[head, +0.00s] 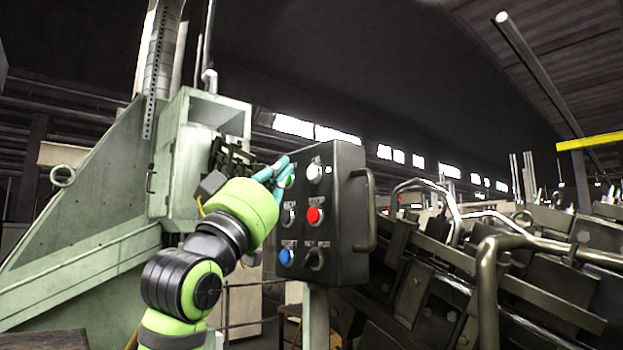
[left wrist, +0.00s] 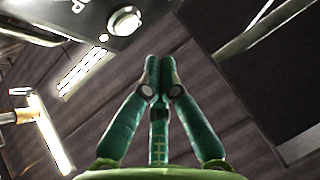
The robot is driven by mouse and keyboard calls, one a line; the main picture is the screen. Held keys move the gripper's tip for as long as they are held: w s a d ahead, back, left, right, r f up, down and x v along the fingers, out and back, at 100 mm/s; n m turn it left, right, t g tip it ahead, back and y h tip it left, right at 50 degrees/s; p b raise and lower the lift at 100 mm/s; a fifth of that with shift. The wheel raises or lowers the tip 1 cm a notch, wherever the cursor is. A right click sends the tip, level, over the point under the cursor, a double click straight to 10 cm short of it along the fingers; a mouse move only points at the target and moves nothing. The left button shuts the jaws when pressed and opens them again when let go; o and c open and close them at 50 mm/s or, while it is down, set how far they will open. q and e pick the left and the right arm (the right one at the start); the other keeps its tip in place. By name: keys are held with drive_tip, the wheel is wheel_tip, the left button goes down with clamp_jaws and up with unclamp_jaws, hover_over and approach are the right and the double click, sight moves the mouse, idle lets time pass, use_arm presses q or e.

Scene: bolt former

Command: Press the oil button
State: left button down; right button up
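A dark control box (head: 345,225) carries a green button (head: 290,181) and a white button (head: 315,173) at the top, a red button (head: 315,215) in the middle and a blue button (head: 286,256) at the bottom left. The labels are too small to read, so I cannot tell which is the oil button. My left gripper (head: 284,168) is in front of the box's upper left, by the green button, partly covering it. I cannot tell whether it touches. In the left wrist view its teal fingers (left wrist: 158,90) meet at the tips, empty. A white button (left wrist: 124,20) shows there beyond them. My right gripper is out of view.
A metal handle (head: 371,210) sticks out on the box's right side. A pale green machine cabinet (head: 180,170) stands to the left. Dark machinery with bent pipes (head: 487,280) fills the right. A post (head: 315,310) is under the box.

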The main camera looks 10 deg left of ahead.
use_arm(q)
drive_tip(key=shift+s+a+b, duration=0.3)
drive_tip(key=shift+s+a, duration=0.4)
drive_tip(key=shift+s, duration=0.15)
idle(0.3)
